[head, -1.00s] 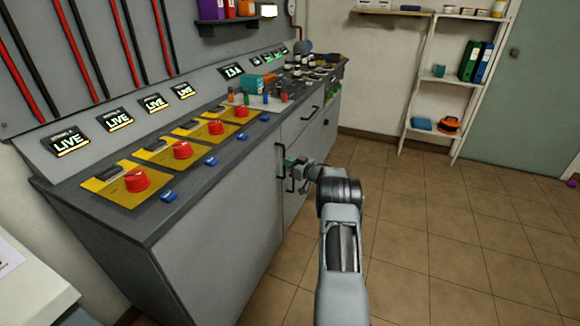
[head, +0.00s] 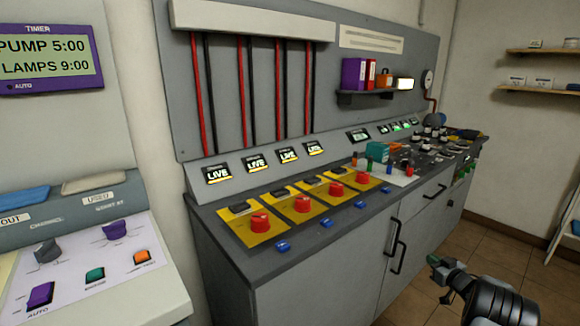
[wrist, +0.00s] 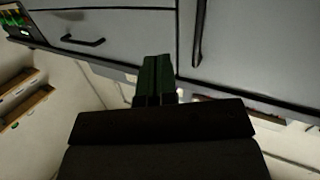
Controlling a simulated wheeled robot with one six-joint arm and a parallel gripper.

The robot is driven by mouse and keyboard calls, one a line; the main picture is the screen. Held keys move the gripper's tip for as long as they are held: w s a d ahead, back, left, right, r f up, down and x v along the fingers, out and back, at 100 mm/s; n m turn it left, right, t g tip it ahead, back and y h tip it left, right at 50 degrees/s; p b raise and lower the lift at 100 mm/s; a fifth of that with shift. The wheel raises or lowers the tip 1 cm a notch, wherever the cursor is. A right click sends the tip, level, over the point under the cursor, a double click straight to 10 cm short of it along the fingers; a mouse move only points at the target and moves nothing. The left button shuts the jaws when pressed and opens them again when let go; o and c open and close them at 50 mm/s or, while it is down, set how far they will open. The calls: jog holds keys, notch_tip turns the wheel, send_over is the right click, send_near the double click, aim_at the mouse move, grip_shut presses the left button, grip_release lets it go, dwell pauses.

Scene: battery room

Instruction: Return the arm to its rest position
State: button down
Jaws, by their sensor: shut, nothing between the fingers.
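My gripper (head: 440,270) is at the lower right in the head view, in front of the grey cabinet and apart from it. My dark arm link shows just below it. In the wrist view the fingers of my gripper (wrist: 157,75) are together, with nothing between them. Beyond them are a grey drawer front with a black handle (wrist: 83,40) and a cabinet door with a long black handle (wrist: 199,32).
The console counter (head: 350,222) carries several red knobs, blue tabs and LIVE displays. Black door handles (head: 399,250) stick out from the cabinet front. A white control panel (head: 75,262) stands at the left. Tiled floor (head: 500,250) is open at the right.

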jog(key=s+d+f+m+g+h+p, duration=0.2)
jog(key=s+d+m+g+h, duration=0.1)
jog(key=s+m+g+h, duration=0.3)
jog(key=s+a+r+n+g+y+p, duration=0.1)
jog(key=s+a+r+p, duration=0.5)
jog(key=a+r, duration=0.6)
jog(key=s+a+r+n+g+y+p, duration=0.1)
jog(key=s+a+r+g+p, duration=0.2)
jog(key=s+a+r+p, duration=0.4)
jog(key=s+a+r+n+g+y+p, duration=0.1)
jog(key=s+a+r+g+p, duration=0.1)
jog(key=s+a+r+p, duration=0.5)
jog(key=s+a+r, duration=0.3)
jog(key=a+r, duration=0.2)
jog(key=a, duration=0.2)
jog(key=s+a+r, duration=0.3)
jog(key=a+r, duration=0.3)
jog(key=a, duration=0.1)
jog(key=shift+r+g, duration=0.15)
jog(key=shift+g, duration=0.25)
